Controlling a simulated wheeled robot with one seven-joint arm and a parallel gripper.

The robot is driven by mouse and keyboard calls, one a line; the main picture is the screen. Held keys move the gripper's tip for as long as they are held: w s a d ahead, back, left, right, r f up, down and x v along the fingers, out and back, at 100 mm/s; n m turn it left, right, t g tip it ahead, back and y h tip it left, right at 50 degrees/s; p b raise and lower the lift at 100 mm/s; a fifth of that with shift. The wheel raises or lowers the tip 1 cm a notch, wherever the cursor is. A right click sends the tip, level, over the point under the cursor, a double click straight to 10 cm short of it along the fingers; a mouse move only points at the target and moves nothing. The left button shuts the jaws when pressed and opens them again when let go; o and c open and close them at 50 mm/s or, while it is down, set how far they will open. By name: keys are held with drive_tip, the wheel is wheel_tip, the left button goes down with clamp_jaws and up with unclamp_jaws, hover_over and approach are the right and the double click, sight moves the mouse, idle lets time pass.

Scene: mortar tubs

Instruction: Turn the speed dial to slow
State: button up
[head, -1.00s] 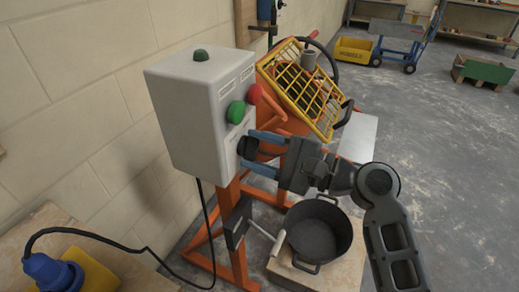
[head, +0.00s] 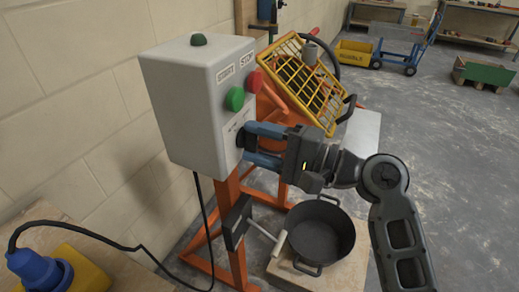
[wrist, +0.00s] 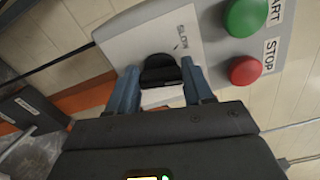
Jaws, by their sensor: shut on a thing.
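The black speed dial (wrist: 160,70) is on a pale plate (wrist: 125,45) of the grey control box (head: 190,110). In the wrist view the word SLOW is printed on the plate beside the dial. My gripper (head: 248,145) has its blue fingers on either side of the dial, shut on it; it also shows in the wrist view (wrist: 158,85). The fingers and the gripper body hide part of the dial and of the plate, so I cannot tell which mark the dial points to.
A green START button (head: 235,98) and a red STOP button (head: 254,81) sit just above the dial. A yellow grid guard (head: 305,85) is behind my gripper. A black tub (head: 320,232) stands below my arm. A crank handle (head: 280,242) is under the box.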

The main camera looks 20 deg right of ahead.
drive_tip(key=n+b, duration=0.4)
drive_tip(key=n, duration=0.1)
drive_tip(key=shift+f+n+b, duration=0.3)
drive_tip(key=shift+f, duration=0.1)
drive_tip(key=shift+n+b, duration=1.45)
drive_tip(key=shift+n, duration=0.35)
drive_tip(key=o, duration=1)
drive_tip(key=shift+r, duration=0.15)
drive_tip(key=shift+o, duration=0.2)
drive_tip(key=shift+d, duration=0.1)
drive_tip(key=v, duration=0.7)
drive_tip(key=shift+s+d, duration=0.25)
